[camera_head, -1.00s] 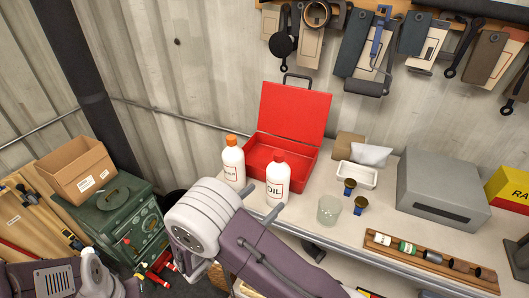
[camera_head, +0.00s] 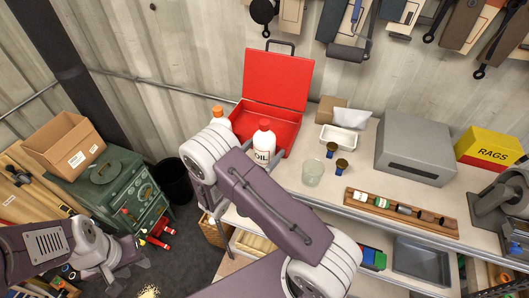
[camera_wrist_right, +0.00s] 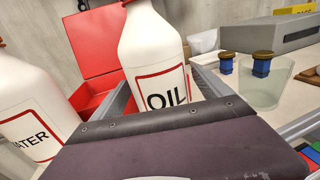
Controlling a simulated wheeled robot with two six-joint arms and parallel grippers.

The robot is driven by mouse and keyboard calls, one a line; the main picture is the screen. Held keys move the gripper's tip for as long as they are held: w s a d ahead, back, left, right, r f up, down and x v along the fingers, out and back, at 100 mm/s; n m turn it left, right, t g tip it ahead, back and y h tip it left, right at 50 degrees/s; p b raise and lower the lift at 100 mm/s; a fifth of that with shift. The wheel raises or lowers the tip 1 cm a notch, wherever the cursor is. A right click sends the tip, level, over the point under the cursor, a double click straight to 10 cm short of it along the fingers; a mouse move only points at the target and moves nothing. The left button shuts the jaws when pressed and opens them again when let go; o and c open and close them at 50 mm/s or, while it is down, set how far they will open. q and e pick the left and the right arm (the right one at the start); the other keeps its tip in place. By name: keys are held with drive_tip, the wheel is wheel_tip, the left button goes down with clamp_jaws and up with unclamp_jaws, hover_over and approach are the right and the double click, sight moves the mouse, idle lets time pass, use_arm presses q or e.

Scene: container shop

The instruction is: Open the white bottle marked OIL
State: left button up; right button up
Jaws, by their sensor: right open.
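The white OIL bottle (camera_head: 264,146) with a red cap stands upright on the workbench (camera_head: 325,185), in front of the open red toolbox. In the right wrist view the OIL bottle (camera_wrist_right: 155,55) is close and its cap is out of frame. My right gripper (camera_wrist_right: 168,92) is open, with one grey finger on each side of the bottle's lower part; I cannot tell whether they touch it.
A white bottle with an orange cap (camera_head: 219,117) stands close left of the OIL bottle, marked WATER in the wrist view (camera_wrist_right: 30,105). The red toolbox (camera_head: 277,82) is behind. A glass (camera_head: 312,173), white tray (camera_head: 338,138) and grey box (camera_head: 415,150) are to the right.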

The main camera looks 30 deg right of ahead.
sight(265, 138)
drive_tip(key=shift+a, duration=0.1)
drive_tip(key=c, duration=1.6)
wheel_tip(265, 138, up, 5)
drive_tip(key=p, duration=0.4)
drive_tip(key=shift+c, duration=0.2)
drive_tip(key=s+d+r+p, duration=0.3)
drive_tip(key=s+r, duration=0.3)
drive_tip(key=s, duration=0.5)
drive_tip(key=shift+d, duration=0.5)
drive_tip(key=o, duration=1)
clamp_jaws()
